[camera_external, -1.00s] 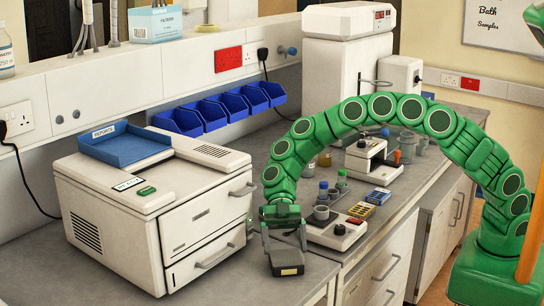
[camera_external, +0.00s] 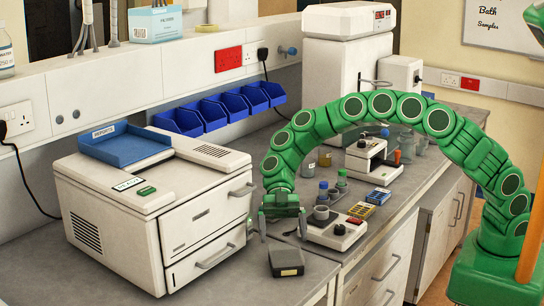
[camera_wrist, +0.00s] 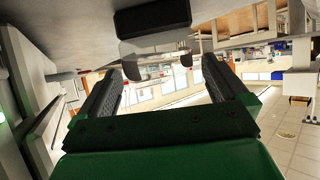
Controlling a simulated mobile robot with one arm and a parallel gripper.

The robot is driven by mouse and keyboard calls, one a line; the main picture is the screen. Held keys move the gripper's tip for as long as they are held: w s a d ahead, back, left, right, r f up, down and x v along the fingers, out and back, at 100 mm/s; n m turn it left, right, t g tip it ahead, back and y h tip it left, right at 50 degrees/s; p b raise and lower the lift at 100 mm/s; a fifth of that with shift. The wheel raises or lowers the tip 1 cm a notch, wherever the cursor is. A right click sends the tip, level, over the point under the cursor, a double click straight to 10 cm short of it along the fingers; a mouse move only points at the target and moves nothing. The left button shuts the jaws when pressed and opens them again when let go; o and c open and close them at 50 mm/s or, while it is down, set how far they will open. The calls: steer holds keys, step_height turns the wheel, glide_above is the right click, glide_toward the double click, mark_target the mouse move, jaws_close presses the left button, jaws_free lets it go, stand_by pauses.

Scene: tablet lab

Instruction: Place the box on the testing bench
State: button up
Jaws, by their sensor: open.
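The box (camera_external: 286,262) is small, dark grey to black, with a lighter patch on its front. In the wrist view the box (camera_wrist: 153,20) shows at the top edge, beyond the fingertips. My gripper (camera_external: 283,236) is just above and behind the box in the external view, pointing down. Its two fingers are spread apart with nothing between them, and the wrist view also shows the open gripper (camera_wrist: 162,66). The box is apart from the fingers.
The white drawer unit (camera_external: 155,215) with a blue tray (camera_external: 125,146) on top stands close left of my gripper. A small instrument (camera_external: 333,230) and vials with blue and green caps stand close right. Blue bins (camera_external: 212,114) line the wall. The bench's front left is clear.

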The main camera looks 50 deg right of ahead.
steer(key=v, duration=0.8)
steer(key=shift+w+d+r, duration=0.15)
steer(key=shift+d, duration=0.1)
